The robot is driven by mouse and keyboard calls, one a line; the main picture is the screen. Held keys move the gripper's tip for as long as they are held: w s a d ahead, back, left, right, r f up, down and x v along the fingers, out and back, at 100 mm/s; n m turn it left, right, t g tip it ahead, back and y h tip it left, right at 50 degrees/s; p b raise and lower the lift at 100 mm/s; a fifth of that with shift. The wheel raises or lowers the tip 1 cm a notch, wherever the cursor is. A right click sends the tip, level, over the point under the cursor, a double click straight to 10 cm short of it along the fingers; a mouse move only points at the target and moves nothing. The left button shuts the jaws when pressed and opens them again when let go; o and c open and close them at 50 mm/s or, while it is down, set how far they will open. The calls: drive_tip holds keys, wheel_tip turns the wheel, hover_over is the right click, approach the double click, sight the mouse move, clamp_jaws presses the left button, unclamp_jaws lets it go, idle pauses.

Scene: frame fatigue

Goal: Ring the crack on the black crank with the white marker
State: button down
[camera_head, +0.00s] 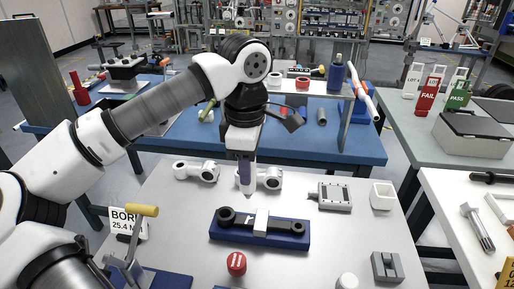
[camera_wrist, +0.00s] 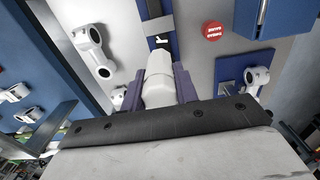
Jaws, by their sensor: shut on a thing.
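The black crank (camera_head: 285,225) lies lengthwise in a blue cradle (camera_head: 262,238), with a white block (camera_head: 261,222) across its middle. A small white mark shows on the crank left of the block; I cannot make out the crack. My gripper (camera_head: 244,172) is shut on the white marker (camera_head: 245,184) and holds it upright, tip down, behind the cradle and apart from the crank. In the wrist view the marker (camera_wrist: 158,85) sits between the purple fingers, and its body hides part of the crank and cradle. The crank's dark end with the white mark (camera_wrist: 161,41) shows just beyond it.
Silver rods (camera_head: 196,171) lie behind the cradle, one close by the marker. A red round piece (camera_head: 236,264) stands in front. A yellow-handled clamp (camera_head: 133,245) stands front left.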

sight(246, 193)
drive_tip(key=shift+s+a+f, duration=0.15)
drive_tip(key=shift+a+f, duration=0.1)
drive_tip(key=shift+f+b, duration=1.95)
drive_tip(key=shift+f, duration=0.85)
drive_tip(key=shift+f+b, duration=0.65)
drive_tip(key=shift+b, duration=0.05)
drive_tip(key=shift+r, duration=0.15)
drive_tip(key=shift+r+p, duration=2.3)
drive_tip(key=shift+r, duration=1.15)
